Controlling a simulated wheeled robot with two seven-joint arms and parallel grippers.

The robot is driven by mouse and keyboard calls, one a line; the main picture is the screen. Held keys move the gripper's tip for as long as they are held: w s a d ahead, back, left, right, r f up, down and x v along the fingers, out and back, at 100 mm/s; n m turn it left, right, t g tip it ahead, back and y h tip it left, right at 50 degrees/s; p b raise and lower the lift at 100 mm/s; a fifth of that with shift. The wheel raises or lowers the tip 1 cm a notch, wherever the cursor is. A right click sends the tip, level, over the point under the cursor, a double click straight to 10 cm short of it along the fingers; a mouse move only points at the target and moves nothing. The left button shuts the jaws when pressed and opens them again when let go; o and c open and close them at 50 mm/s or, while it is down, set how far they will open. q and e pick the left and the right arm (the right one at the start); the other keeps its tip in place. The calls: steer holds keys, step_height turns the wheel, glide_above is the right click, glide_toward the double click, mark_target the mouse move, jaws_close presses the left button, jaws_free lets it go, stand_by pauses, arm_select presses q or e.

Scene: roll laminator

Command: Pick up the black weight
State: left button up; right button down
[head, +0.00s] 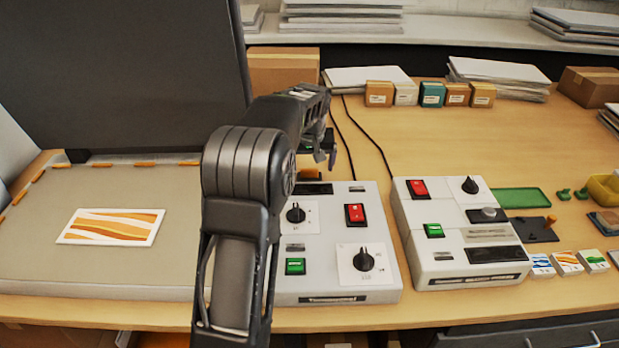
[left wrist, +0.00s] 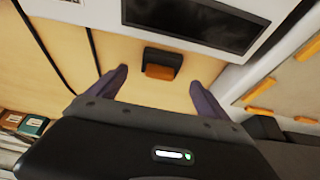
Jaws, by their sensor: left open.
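A small black block with an orange-brown face, which looks like the black weight (left wrist: 163,62), lies on the wooden table in the left wrist view. It is close to the edge of a white control box (left wrist: 180,22) with a dark panel. My left gripper (left wrist: 160,88) is open, with its fingers spread to either side below the block and nothing held between them. In the head view my left gripper (head: 324,152) points down behind the left control box (head: 320,270). My right gripper is not in view.
A grey press bed (head: 100,265) with a printed card is at left under a raised dark lid (head: 120,70). A second control box (head: 455,235) stands to the right. Further right is a black plate with an orange knob (head: 534,229). Small boxes (head: 431,94) line the back; the table before them is clear.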

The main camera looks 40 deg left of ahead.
mark_target(310, 170)
arm_select(q)
steer(key=shift+f, duration=0.1)
steer(key=p+x, duration=0.1)
steer(key=x, duration=0.4)
steer(key=shift+p, duration=0.3)
steer(key=shift+c, duration=0.6)
jaws_close()
stand_by(0.6)
